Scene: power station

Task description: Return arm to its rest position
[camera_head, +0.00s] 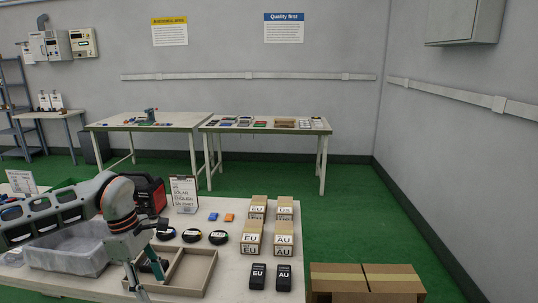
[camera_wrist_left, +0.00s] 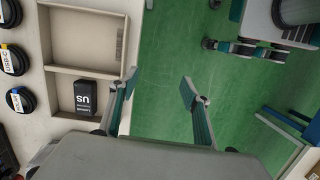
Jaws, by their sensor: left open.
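My left arm comes in from the left in the head view, bent over the table (camera_head: 70,291). Its gripper (camera_head: 140,289) points down at the table's front edge, partly cut off by the frame. In the left wrist view the gripper (camera_wrist_left: 158,90) has its two fingers spread wide, with only green floor between them. A divided wooden tray (camera_head: 208,271) is just beside it; it also shows in the left wrist view (camera_wrist_left: 82,70). A black box marked US (camera_wrist_left: 86,97) lies in one of its compartments. My right gripper is in neither view.
A grey bin (camera_head: 60,262) sits under my left arm. Black coiled cables (camera_head: 191,235), EU and AU cartons (camera_head: 252,236), and black adapters (camera_head: 258,276) stand on the table. A cardboard box (camera_head: 367,278) is at the right. Green floor (camera_head: 345,215) is clear behind.

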